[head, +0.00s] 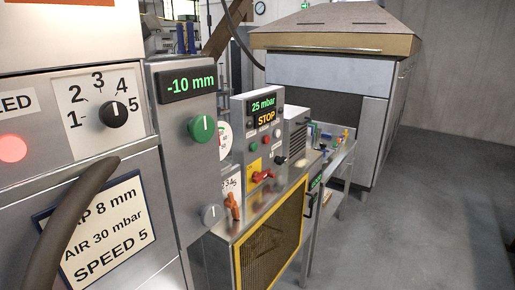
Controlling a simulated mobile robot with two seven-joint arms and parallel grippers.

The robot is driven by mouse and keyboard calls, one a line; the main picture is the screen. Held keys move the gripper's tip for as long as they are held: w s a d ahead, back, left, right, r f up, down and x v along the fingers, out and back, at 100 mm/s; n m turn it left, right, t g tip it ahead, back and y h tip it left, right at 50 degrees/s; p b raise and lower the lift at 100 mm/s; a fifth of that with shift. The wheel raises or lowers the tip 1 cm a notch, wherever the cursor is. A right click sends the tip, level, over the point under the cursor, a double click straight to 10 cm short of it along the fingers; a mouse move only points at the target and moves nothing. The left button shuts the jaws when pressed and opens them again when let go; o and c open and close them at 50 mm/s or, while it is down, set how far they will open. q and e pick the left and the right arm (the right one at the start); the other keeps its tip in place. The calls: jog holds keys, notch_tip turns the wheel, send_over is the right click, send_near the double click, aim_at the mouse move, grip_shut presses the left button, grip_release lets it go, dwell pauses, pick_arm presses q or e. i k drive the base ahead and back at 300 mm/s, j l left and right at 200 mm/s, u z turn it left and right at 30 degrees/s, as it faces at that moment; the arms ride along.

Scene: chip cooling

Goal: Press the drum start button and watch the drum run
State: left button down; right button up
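A red handle (262,176) sits below the box. No drum can be clearly made out. Neither of my grippers is in view.
The near left cabinet has a speed dial (114,114), a lit red lamp (13,148) and a settings card (100,232). A dark curved bar (72,218) crosses its front. A panel reading "-10 mm" (190,83) has a green knob (202,128). Floor (430,200) at right is clear.

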aim_at(253, 146)
jog(key=i+l+u, duration=0.1)
jog(key=i+l, duration=0.3)
jog(key=l, duration=0.25)
jog(key=i+l+u, duration=0.15)
jog(key=i+l, duration=0.25)
jog(key=l, duration=0.25)
jog(key=i+l+u, duration=0.15)
jog(key=l, duration=0.2)
jog(key=i+l+u, duration=0.15)
jog(key=i, duration=0.3)
jog(key=i+l+u, duration=0.15)
jog(key=i+l, duration=0.25)
